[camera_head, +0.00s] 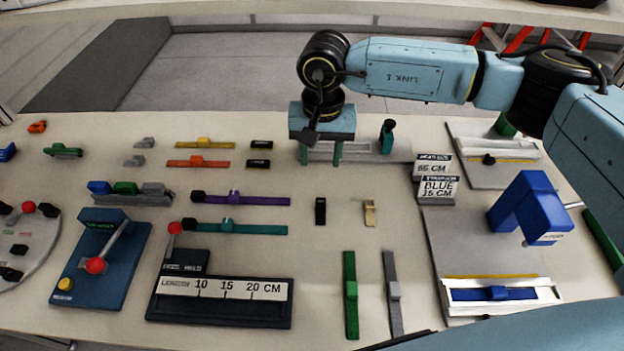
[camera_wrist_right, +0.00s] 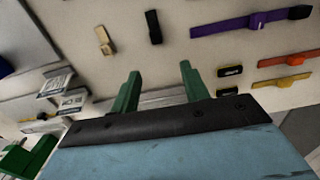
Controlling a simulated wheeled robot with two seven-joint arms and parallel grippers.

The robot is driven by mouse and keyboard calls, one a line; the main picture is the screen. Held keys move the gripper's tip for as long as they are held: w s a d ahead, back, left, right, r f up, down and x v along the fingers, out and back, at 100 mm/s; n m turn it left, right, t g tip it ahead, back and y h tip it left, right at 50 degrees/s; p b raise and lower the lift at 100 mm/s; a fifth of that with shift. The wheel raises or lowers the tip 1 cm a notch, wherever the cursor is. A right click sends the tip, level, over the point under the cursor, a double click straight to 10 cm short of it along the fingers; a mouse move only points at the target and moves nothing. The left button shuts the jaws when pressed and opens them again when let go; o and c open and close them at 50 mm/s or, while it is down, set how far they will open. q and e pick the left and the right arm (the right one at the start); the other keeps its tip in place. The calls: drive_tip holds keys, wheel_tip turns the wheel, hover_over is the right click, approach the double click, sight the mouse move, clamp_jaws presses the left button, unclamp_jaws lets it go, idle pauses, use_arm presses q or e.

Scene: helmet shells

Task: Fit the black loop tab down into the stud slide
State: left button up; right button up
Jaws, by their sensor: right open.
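A small black piece (camera_head: 320,211) lies upright in the picture on the bare table, beside a gold piece (camera_head: 370,213). In the right wrist view the black piece (camera_wrist_right: 153,26) and gold piece (camera_wrist_right: 104,40) lie beyond my fingers. I cannot tell for sure which part is the loop tab or the stud slide. Two labelled black pieces (camera_head: 261,144) lie left of my right gripper (camera_head: 320,153). That gripper is open and empty, pointing down over a grey rail, its green fingers (camera_wrist_right: 160,86) apart. My left gripper is not in view.
Purple (camera_head: 255,201), teal (camera_head: 254,229) and orange (camera_head: 190,163) straps lie at left. A black length gauge (camera_head: 220,313) and blue lever device (camera_head: 75,265) stand in front. A blue press (camera_head: 522,207) stands at right. Free table surrounds the black piece.

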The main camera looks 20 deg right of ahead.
hover_over(321, 200)
wheel_tip(321, 200, down, 7)
drive_tip(key=shift+w+r, duration=0.15)
drive_tip(key=shift+f, duration=0.7)
wheel_tip(321, 200, down, 5)
drive_tip(key=shift+r, duration=0.1)
drive_tip(key=shift+c, duration=1.3)
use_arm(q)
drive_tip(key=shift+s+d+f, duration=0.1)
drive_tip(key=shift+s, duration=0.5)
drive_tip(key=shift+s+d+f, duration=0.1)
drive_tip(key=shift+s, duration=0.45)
use_arm(e)
clamp_jaws()
